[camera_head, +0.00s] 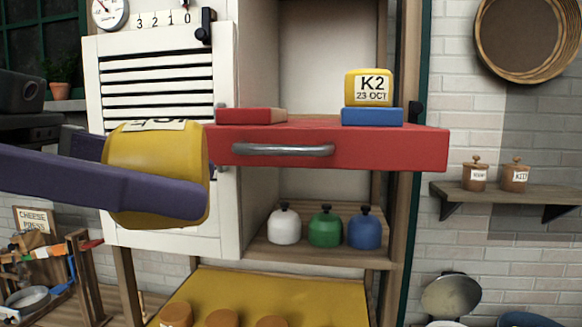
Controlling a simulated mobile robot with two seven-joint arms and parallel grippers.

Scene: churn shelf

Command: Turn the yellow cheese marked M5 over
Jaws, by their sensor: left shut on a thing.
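My left gripper (145,185) comes in from the left with purple fingers and is shut on a yellow cheese (140,220). The cheese is held in the air, left of the red shelf board. A white label (152,125) shows at its top edge, seen at a steep angle, and its lettering cannot be read with certainty. A second yellow cheese marked K2 (370,75) stands on a blue block (372,117) at the right of the red board. My right gripper is not in view.
The red board (400,148) has a grey handle (283,150) and a bare red block (251,115) on its left. A louvred white door (120,215) stands open behind my gripper. White, green (325,230) and blue lidded pots stand below, above a yellow surface (300,290) with several orange rounds.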

